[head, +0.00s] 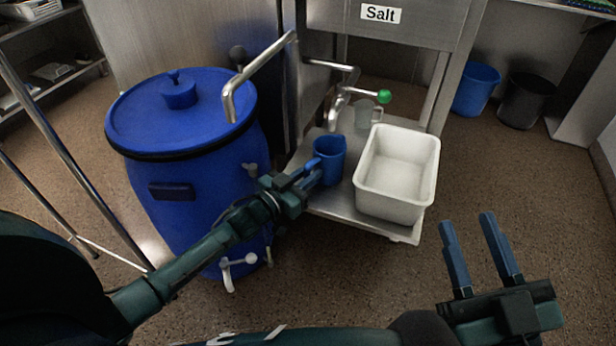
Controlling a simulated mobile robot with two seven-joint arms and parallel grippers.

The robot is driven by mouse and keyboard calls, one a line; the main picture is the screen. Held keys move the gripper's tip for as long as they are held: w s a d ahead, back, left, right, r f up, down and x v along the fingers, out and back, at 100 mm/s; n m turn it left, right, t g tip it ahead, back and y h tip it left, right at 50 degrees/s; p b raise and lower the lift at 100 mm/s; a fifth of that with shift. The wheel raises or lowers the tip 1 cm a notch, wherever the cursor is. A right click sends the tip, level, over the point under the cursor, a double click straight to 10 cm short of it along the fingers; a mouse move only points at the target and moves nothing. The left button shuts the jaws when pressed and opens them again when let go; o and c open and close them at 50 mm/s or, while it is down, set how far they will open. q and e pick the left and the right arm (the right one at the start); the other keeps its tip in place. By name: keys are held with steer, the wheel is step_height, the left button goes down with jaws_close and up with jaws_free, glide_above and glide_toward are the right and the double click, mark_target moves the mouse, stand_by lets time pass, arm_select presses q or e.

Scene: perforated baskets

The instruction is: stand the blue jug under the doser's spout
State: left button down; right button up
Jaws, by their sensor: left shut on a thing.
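The blue jug (330,160) is upright at the left edge of a low metal shelf (322,205). My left gripper (312,172) reaches in from the left and is shut on the jug at its near left side, about where its handle is. The doser's spout (338,112) is a bent steel pipe with a green-knobbed lever (384,96), behind and above the jug. The jug appears in front of the spout; I cannot tell whether its base touches the shelf. My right gripper (483,252) is open and empty over the floor at the lower right.
A white bin (398,212) stands on the shelf, right of the jug. A clear jug (367,112) stands behind it. A big blue barrel (190,215) with a bent pipe (262,62) is at the left. Blue (476,90) and black (525,100) buckets stand at the back right.

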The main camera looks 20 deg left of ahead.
arm_select(q)
steer(key=c, duration=1.8)
jaws_free()
steer(key=shift+f, duration=0.15)
steer(key=o, duration=0.5)
steer(key=shift+c, duration=0.2)
arm_select(e)
steer(key=shift+r, duration=0.1)
